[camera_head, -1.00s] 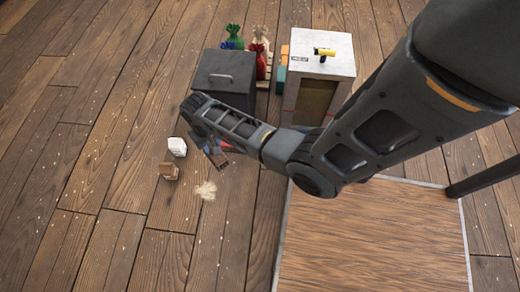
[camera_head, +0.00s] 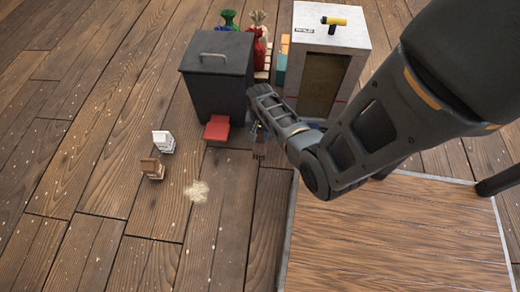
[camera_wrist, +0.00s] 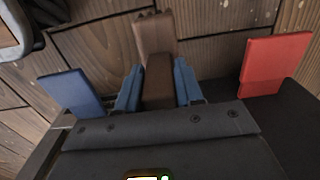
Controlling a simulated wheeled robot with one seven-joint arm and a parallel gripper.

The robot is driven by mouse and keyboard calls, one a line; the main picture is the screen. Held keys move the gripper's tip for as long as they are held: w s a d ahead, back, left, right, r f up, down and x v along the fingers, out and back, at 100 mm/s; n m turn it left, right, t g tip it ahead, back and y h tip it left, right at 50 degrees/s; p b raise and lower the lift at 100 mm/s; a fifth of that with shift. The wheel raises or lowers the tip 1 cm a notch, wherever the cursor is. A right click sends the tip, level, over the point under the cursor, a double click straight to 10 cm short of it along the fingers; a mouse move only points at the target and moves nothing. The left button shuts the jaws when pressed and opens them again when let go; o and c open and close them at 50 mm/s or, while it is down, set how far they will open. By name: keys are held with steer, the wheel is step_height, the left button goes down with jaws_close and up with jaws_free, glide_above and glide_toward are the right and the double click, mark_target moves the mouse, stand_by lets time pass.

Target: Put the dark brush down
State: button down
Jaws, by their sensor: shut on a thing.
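My gripper (camera_wrist: 158,88) is shut on the dark brush (camera_wrist: 158,70), whose dark brown block sits between the two blue fingertips in the wrist view. A wider, lighter brown part of it shows beyond the fingers. In the head view my gripper (camera_head: 258,133) points down in front of the dark bin, at its right front corner. The brush (camera_head: 259,153) shows there only as a small dark shape under the fingers. I cannot tell whether it touches the floor.
A red block (camera_head: 217,127) stands left of my gripper by the bin (camera_head: 215,80). A blue panel (camera_wrist: 72,92) is on the other side. A white cabinet (camera_head: 330,30) stands right. White (camera_head: 164,142) and brown (camera_head: 152,169) small items and pale debris (camera_head: 197,191) lie on open floor.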

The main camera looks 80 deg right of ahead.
mark_target(260, 143)
steer(key=shift+f+b, duration=1.5)
steer(key=shift+f, duration=1.6)
steer(key=shift+f, duration=0.15)
steer(key=c, duration=0.7)
jaws_free()
